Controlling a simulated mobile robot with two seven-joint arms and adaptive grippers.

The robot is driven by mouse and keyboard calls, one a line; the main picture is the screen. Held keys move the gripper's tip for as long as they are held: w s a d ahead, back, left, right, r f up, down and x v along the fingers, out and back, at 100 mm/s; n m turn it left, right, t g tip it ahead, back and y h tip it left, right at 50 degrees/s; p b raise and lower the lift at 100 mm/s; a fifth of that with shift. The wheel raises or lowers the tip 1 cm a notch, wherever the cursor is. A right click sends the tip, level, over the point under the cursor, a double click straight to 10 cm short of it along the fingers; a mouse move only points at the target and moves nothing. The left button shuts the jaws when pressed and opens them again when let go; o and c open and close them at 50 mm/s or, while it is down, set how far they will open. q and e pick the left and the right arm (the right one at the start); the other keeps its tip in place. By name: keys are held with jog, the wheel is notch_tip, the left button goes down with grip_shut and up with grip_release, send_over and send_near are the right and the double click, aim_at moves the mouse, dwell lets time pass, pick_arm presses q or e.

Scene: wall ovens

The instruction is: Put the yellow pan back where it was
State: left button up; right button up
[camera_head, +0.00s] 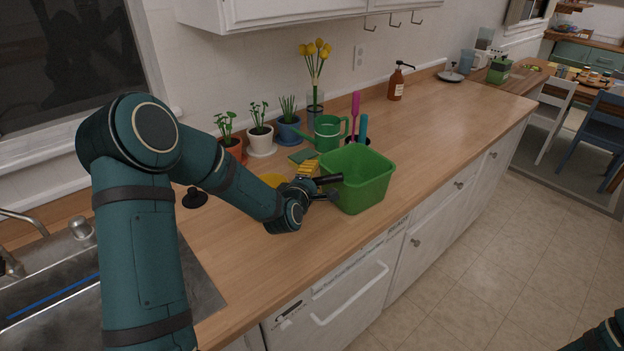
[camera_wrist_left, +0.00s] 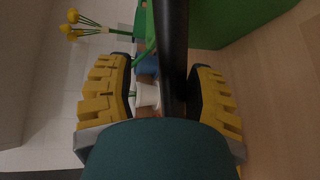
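My left gripper (camera_head: 312,184) is low over the counter, just left of the green bin (camera_head: 358,180). Its yellow-padded fingers (camera_wrist_left: 160,95) stand apart, with a visible gap between the left finger and the bar. My right gripper is out of view; only part of that arm shows at the bottom right.
Potted plants (camera_head: 260,135), a green watering can (camera_head: 328,132) and a vase of yellow flowers (camera_head: 315,100) stand along the wall. Dark hooks (camera_head: 395,19) hang under the white cabinet. A sink (camera_head: 70,290) is at the left. The counter right of the bin is clear.

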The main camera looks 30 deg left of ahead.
pick_arm(q)
jog(key=shift+r+p, duration=0.4)
jog(key=shift+p, duration=0.1)
jog(key=shift+r+p, duration=0.35)
jog(key=shift+p, duration=0.15)
jog(key=v, duration=1.2)
